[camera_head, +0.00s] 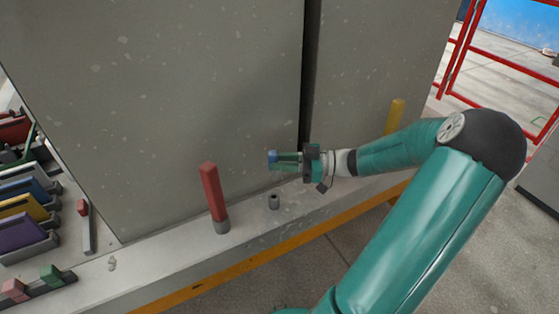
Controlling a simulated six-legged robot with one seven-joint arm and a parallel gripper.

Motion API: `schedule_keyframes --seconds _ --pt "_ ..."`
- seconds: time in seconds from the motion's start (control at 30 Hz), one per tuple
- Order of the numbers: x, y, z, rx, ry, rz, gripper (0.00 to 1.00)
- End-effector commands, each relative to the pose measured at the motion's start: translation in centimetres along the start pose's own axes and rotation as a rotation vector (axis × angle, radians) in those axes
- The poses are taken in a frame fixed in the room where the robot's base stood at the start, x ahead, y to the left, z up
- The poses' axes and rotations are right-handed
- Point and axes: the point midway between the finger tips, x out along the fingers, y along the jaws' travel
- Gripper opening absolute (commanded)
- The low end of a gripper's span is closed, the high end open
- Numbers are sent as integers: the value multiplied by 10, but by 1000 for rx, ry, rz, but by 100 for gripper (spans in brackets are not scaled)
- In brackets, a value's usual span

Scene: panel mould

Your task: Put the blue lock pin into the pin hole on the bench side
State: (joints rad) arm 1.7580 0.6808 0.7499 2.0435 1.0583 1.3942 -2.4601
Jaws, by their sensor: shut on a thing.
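The blue lock pin (272,157) is at the tips of my gripper (284,159); only a small blue part shows, and the rest is hidden by the fingers. My gripper is shut on it and points left, in front of the grey panel. A short dark grey socket (274,202) with an open top stands on the bench ledge below the pin, and it looks like the pin hole. The pin is above this socket and apart from it. My teal arm reaches in from the right.
A red post (212,192) stands in a grey socket left of the hole. A yellow post (395,116) stands to the right behind my arm. Tall grey panels (150,110) rise behind the ledge (165,278). Coloured blocks in holders (28,232) fill the left edge.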

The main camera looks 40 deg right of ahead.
Motion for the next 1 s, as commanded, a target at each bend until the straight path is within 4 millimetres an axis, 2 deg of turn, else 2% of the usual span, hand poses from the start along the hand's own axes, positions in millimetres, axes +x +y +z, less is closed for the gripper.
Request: schedule_keyframes --seconds 0.17,0.7,1.0 --pt "-2 -1 2 1 3 0 0" --pt "0 0 46 2 4 -1 0" --pt "0 0 58 0 2 0 0"
